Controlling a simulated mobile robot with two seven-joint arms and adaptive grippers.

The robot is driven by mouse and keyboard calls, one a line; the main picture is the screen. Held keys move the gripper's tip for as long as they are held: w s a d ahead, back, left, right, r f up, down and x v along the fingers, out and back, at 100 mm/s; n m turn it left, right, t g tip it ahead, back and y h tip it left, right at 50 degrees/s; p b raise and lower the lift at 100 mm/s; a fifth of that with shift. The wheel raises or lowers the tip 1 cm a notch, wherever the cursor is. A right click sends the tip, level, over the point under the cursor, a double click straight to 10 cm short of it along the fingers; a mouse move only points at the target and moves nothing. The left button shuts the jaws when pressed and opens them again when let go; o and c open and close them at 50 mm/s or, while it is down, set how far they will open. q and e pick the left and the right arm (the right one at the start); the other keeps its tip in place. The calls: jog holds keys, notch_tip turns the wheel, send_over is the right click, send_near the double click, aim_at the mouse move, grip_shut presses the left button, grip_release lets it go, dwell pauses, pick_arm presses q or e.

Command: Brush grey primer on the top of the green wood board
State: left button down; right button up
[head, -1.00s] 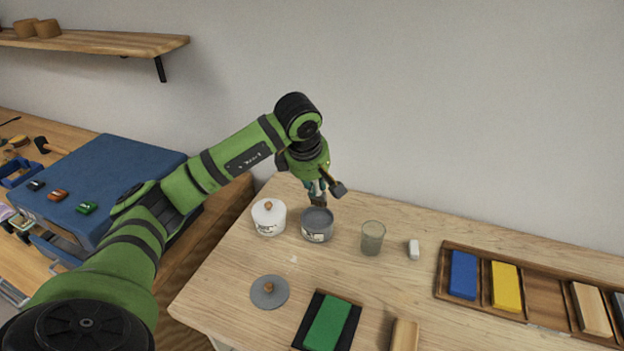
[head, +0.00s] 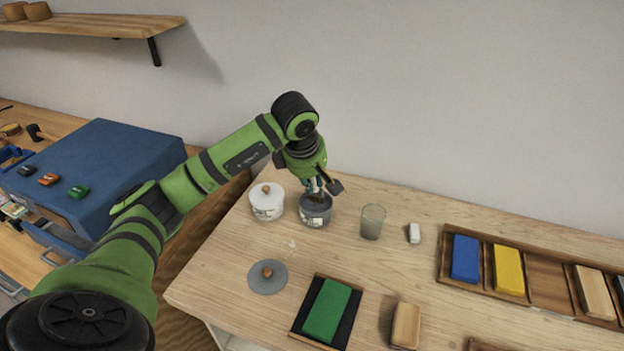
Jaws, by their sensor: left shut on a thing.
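The green wood board (head: 326,310) lies on a dark tray (head: 346,329) near the table's front edge; its top looks plain green. The open pot of grey primer (head: 316,217) stands further back. My left gripper (head: 318,190) is right above the pot, shut on a brush that is mostly hidden by the fingers; the brush's lower end appears to be at or inside the pot's mouth. A grey lid with a wooden knob (head: 268,277) lies on the table left of the board. My right gripper is not in view.
A lidded white pot (head: 267,201) stands close left of the primer. A glass (head: 372,221) and a small white block (head: 414,233) stand to the right. A wooden rack (head: 545,274) holds blue, yellow and plain blocks. A loose plain block (head: 406,325) lies right of the board.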

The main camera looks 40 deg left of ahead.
pick_arm(q)
jog(key=shift+f+b, duration=0.5)
dwell(0.6)
jog(key=shift+s+f, duration=0.15)
jog(key=shift+f, duration=0.05)
dwell(1.1)
jog(key=shift+r+p, duration=0.7)
jog(key=shift+r, duration=0.55)
jog(key=shift+r+p, duration=1.5)
jog(key=shift+r, duration=0.9)
